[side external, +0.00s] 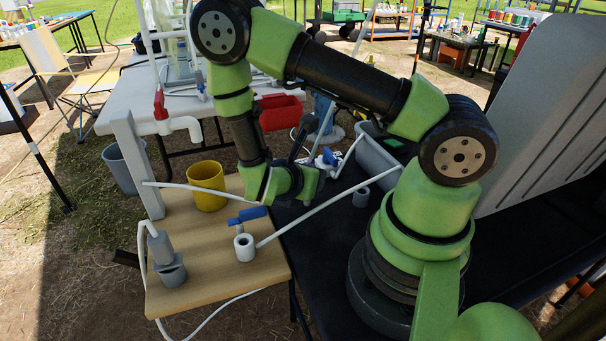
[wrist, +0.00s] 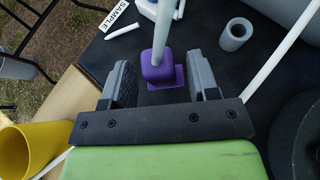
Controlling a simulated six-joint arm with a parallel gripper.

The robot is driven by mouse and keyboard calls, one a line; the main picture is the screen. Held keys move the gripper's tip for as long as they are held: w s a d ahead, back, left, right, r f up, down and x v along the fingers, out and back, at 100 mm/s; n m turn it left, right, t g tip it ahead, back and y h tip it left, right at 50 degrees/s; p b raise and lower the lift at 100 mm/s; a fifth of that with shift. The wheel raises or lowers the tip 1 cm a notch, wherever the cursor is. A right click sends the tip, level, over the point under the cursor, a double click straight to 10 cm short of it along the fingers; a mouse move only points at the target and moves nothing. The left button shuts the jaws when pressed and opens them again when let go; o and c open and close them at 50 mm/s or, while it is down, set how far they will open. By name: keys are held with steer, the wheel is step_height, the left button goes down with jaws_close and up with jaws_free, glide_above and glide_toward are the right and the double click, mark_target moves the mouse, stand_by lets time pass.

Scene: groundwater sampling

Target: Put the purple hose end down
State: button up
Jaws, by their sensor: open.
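The purple hose end (wrist: 157,66) shows in the wrist view as a purple block with a pale hose rising from it. It stands on or just over a flat purple square (wrist: 180,77) on the black table; I cannot tell whether they touch. My gripper (wrist: 159,72) is open, with one grey finger on each side of the purple hose end and a visible gap to both. In the side view my gripper (side external: 306,183) is low over the table, and the purple hose end cannot be made out there.
A grey ring holder (wrist: 235,34) stands right of the purple hose end; a SAMPLE label (wrist: 117,18) lies beyond. A yellow bucket (side external: 207,184) and a white ring holder (side external: 244,247) with a blue-handled valve (side external: 249,215) stand on the wooden board (side external: 205,287). Pale hoses cross nearby.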

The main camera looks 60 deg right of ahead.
steer(key=shift+r, duration=0.6)
steer(key=v, duration=1.2)
steer(key=s+a+r+m+t+y, duration=0.1)
steer(key=s+r+m+t+y, duration=0.2)
steer(key=r+m+y, duration=0.4)
steer(key=s+a+r+m+t+y, duration=0.2)
steer(key=s+r+m+t+y, duration=0.2)
steer(key=m, duration=1.1)
step_height(320, 180, up, 7)
steer(key=y, duration=0.3)
steer(key=shift+s, duration=0.3)
steer(key=shift+f, duration=0.1)
